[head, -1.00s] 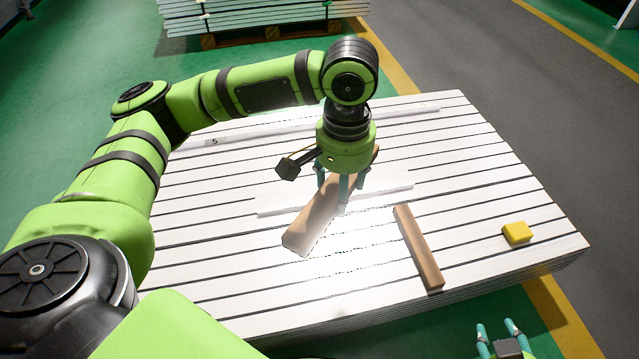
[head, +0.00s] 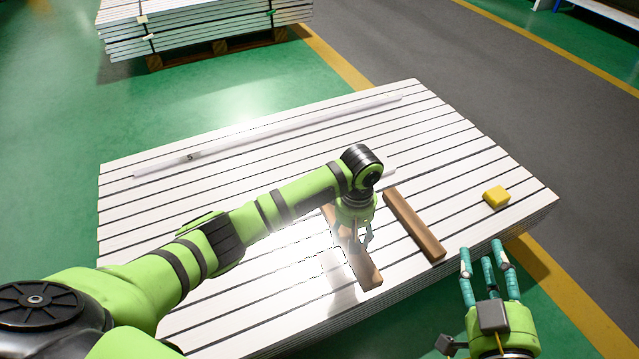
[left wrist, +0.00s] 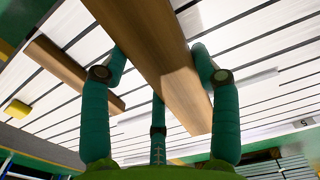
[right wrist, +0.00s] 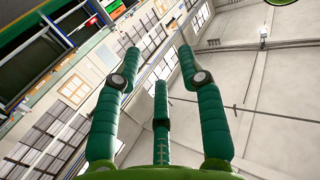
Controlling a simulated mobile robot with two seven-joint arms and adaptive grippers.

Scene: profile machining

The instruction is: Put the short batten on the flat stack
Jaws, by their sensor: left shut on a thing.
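A brown wooden batten (head: 370,272) is in my left gripper (head: 360,238), low over the white flat stack (head: 245,170) at its front middle. In the left wrist view the batten (left wrist: 150,45) passes between the fingers, which close on it from both sides. I cannot tell whether it touches the stack. A second brown batten (head: 412,222) lies flat on the stack just to the right, roughly parallel, with a gap between; it also shows in the left wrist view (left wrist: 65,70). My right gripper (head: 487,258) is open and empty, pointing up off the stack's front right edge.
A yellow block (head: 496,196) sits at the stack's right end. A long white strip (head: 285,124) lies along the back. Another stack on a pallet (head: 205,25) stands behind on the green floor. The left part of the stack is clear.

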